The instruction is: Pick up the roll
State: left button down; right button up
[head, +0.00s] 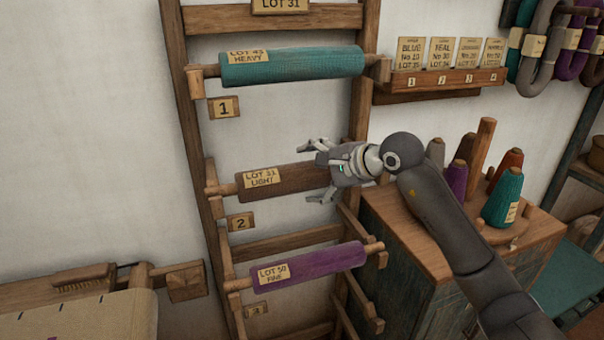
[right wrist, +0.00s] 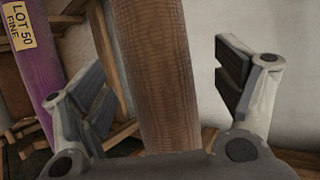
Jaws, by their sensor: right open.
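Three labelled rolls lie across a wooden wall rack. In the right wrist view the brown roll (right wrist: 158,75) runs between the spread fingers, with gaps on both sides; the purple roll (right wrist: 38,75) is at the left. My left gripper is not in view.
The rack (head: 198,120) has upright posts and pegs close around the rolls. A cabinet (head: 400,240) with several yarn cones stands at the right, under my right arm. A card shelf (head: 440,80) is above. A cloth-covered beam (head: 90,312) is at lower left.

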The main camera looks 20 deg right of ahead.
aim_at(302, 174)
jog(key=p+x, duration=0.1)
jog(key=x, duration=0.3)
jog(key=shift+f+p, duration=0.15)
jog(key=shift+p, duration=0.25)
jog(key=shift+w+a+f, duration=0.1)
jog(key=shift+w+f, duration=0.1)
jog(key=shift+s, duration=0.1)
jog(key=shift+c, duration=0.5)
jog(key=c, duration=1.4)
jog(key=shift+r, duration=0.2)
jog(key=shift+c, duration=0.5)
jog(key=shift+r, duration=0.15)
